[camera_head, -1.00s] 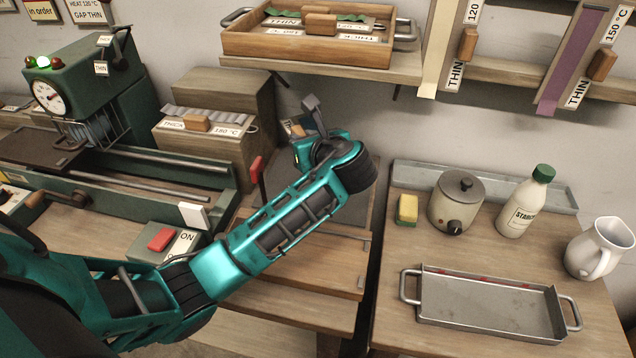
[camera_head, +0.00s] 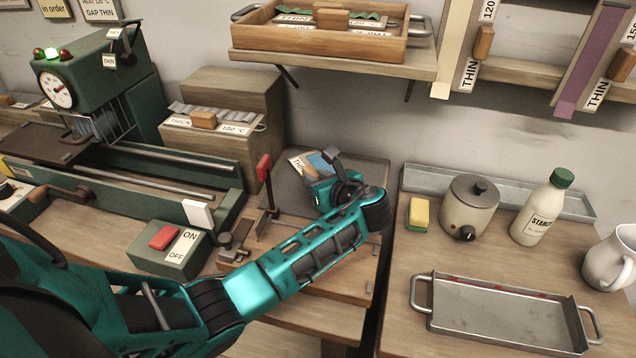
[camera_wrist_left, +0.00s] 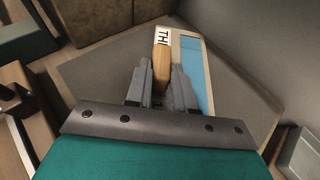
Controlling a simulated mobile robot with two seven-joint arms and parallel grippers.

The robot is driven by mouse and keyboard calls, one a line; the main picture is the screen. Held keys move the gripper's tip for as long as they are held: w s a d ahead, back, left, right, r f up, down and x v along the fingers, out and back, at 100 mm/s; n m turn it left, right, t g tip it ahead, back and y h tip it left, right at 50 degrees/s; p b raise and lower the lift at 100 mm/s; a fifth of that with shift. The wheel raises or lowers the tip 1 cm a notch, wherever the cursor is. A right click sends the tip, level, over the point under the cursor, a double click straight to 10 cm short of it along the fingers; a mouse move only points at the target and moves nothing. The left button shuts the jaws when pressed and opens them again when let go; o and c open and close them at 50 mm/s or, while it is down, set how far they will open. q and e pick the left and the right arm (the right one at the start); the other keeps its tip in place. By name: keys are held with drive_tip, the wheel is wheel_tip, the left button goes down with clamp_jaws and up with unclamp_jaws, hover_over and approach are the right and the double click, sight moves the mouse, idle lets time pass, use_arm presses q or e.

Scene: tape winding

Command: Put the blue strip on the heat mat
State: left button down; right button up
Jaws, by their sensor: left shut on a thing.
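The blue strip (camera_head: 322,164) lies on a pale backing with a THIN label and a wooden handle. It also shows in the left wrist view (camera_wrist_left: 196,75). My left gripper (camera_head: 335,168) is shut on the strip's wooden handle, between the two fingers in the wrist view (camera_wrist_left: 161,82). The heat mat (camera_head: 368,172) is the grey plate on the wooden bench, and the strip is over it. It fills much of the wrist view (camera_wrist_left: 232,88). I cannot tell whether the strip touches it. The gripper hides part of the strip. My right gripper is not in view.
A red-handled lever (camera_head: 264,168) stands at the mat's left edge. An ON/OFF switch box (camera_head: 168,250) and green winding machine (camera_head: 100,95) are left. Wooden blocks (camera_head: 240,95) stand behind. A metal tray (camera_head: 505,312), pot (camera_head: 468,208) and bottle (camera_head: 540,210) are on the right table.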

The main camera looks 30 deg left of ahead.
use_arm(q)
drive_tip(key=shift+f, duration=0.2)
drive_tip(key=c, duration=1)
unclamp_jaws()
drive_tip(key=p+v, duration=0.2)
drive_tip(key=v, duration=0.9)
drive_tip(key=shift+d+r, duration=0.15)
drive_tip(key=shift+d, duration=0.05)
drive_tip(key=shift+s+d+r, duration=0.1)
drive_tip(key=shift+s+d, duration=0.05)
drive_tip(key=shift+d, duration=0.15)
